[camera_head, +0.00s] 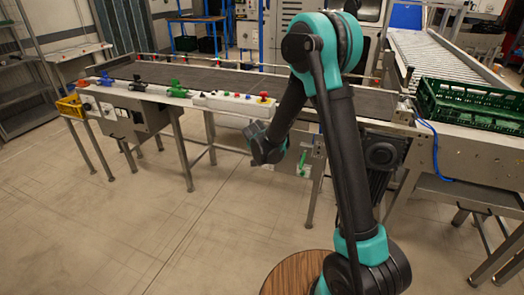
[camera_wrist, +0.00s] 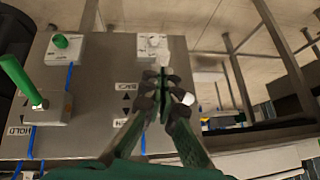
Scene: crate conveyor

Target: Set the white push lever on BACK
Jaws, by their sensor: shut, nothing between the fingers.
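In the wrist view my gripper (camera_wrist: 163,82) is shut and empty, with its fingertips over the right part of a grey panel (camera_wrist: 90,135). A small white knob (camera_wrist: 188,99), which looks like the end of the white push lever, shows just right of the fingers. The rest of the lever is hidden behind them, and I cannot tell whether they touch it or how it is set. A BACK label (camera_wrist: 127,87) with an arrow appears upside down left of the fingers, above a second label (camera_wrist: 120,122). In the head view my gripper (camera_head: 262,150) is beside the conveyor's front side.
A green lever (camera_wrist: 22,82) stands at the panel's left, near a HOLD label (camera_wrist: 18,131). A green knob (camera_wrist: 61,42) and a white dial (camera_wrist: 152,45) sit on the panel. The conveyor (camera_head: 230,80) runs behind, with a green crate (camera_head: 470,104) at right.

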